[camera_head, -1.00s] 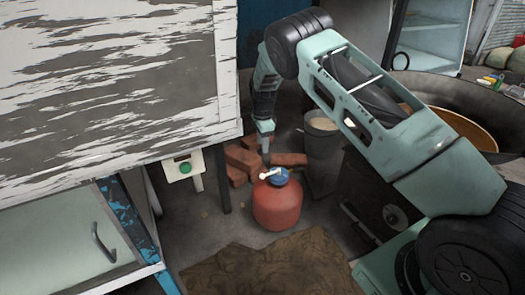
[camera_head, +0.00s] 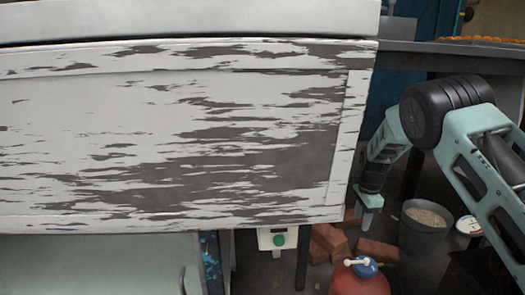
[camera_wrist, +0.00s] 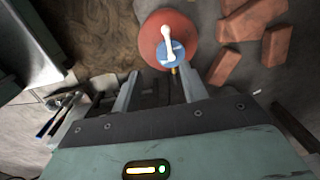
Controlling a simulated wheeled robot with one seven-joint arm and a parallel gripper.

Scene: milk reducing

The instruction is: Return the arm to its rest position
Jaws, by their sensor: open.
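My gripper (camera_head: 369,204) points down beside the right edge of the white, worn panel. In the wrist view its two fingers (camera_wrist: 160,90) are spread apart with nothing between them. A red gas cylinder (camera_head: 357,281) with a blue valve top stands on the floor below my gripper, cut off by the bottom edge of the head view. In the wrist view the cylinder (camera_wrist: 153,50) lies beyond the fingertips, and I see no contact. My arm reaches in from the right.
The worn white panel (camera_head: 180,140) fills much of the head view, close left of my gripper. A box with a green button (camera_head: 278,238) is below it. Bricks (camera_head: 377,249) and a grey bucket (camera_head: 424,228) are on the floor. A dark counter (camera_head: 455,47) runs behind my arm.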

